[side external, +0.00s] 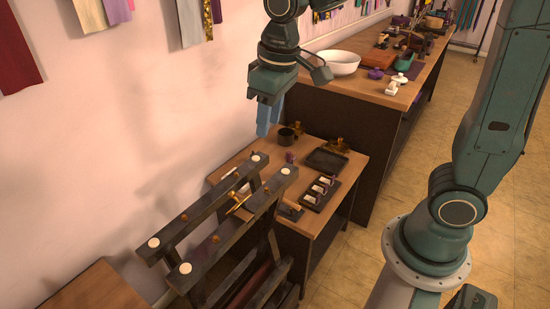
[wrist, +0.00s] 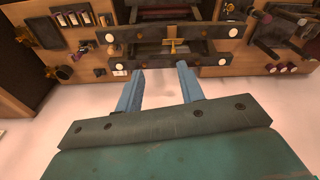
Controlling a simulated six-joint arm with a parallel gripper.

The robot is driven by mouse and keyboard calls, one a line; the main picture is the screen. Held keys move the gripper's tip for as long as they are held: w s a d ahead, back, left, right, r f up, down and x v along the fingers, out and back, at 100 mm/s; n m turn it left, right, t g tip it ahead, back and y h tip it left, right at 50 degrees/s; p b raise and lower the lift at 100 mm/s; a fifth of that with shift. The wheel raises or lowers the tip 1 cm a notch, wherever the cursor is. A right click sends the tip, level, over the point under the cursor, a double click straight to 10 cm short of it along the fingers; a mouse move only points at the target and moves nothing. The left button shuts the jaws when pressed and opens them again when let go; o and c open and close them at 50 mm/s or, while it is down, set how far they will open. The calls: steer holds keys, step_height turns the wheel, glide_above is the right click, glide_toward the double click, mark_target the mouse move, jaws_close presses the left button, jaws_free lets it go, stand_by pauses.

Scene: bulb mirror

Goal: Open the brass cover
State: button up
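A brass piece (side external: 238,203), which looks like the brass cover, sits between the two dark rails of a stand. In the wrist view the brass piece (wrist: 172,45) shows as a small cross-like shape beyond my fingertips. I cannot tell how it opens. My gripper (side external: 267,132) hangs above and behind the small wooden table, well apart from the brass piece. In the wrist view my gripper (wrist: 160,68) has its two blue fingers spread, with nothing between them.
The dark stand (side external: 205,230) has white round caps on its rail ends. Behind it, the small table (side external: 340,190) holds a black tray (side external: 326,160), a dark cup (side external: 287,136) and a rack of small pieces (side external: 320,192). A long counter (side external: 365,95) with a white bowl (side external: 340,63) stands farther back.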

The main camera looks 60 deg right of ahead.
steer(key=s+d+r+n+t, duration=0.2)
steer(key=s+d, duration=0.2)
steer(key=s, duration=0.5)
steer(key=shift+s+r+n, duration=0.2)
steer(key=shift+r+n, duration=0.2)
steer(key=shift+w+a, duration=0.1)
steer(key=shift+w, duration=0.05)
stand_by(0.4)
steer(key=w+a+f+m+g, duration=0.2)
steer(key=w+a+f, duration=0.2)
steer(key=w, duration=0.4)
steer(key=w+a+f+m+g, duration=0.1)
steer(key=w+a+f+m, duration=0.2)
steer(key=w, duration=0.6)
steer(key=shift+w+a+f+g, duration=0.25)
steer(key=shift+a+f+g, duration=0.2)
steer(key=shift+f, duration=0.2)
step_height(320, 180, down, 14)
steer(key=shift+r, duration=0.1)
